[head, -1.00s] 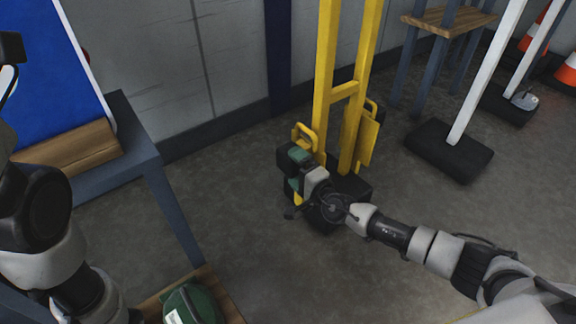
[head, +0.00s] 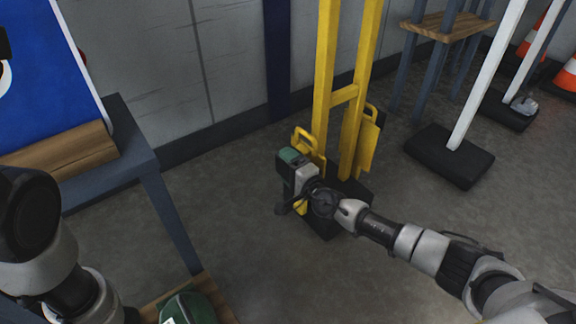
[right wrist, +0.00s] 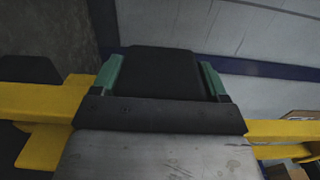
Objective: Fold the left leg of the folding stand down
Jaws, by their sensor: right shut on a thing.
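The folding stand is a yellow two-post frame (head: 346,92) on a black base (head: 352,186) in the middle of the head view. Its left leg (head: 307,141) is a yellow part with a loop handle, mostly hidden behind my right gripper. Its right leg (head: 369,142) is a yellow panel upright against the right post. My right gripper (head: 287,165), with green fingers, is shut on the left leg, low beside the left post. In the right wrist view the green fingers (right wrist: 162,78) flank a dark block, with yellow bars behind. My left arm shows at the left, its gripper out of view.
A blue-grey table (head: 128,168) with a blue sign (head: 50,65) stands at the left. A green rounded item (head: 188,308) lies at the bottom. A white post (head: 487,75) on a black foot (head: 449,155) and traffic cones (head: 567,72) stand at the right. Open floor lies in front.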

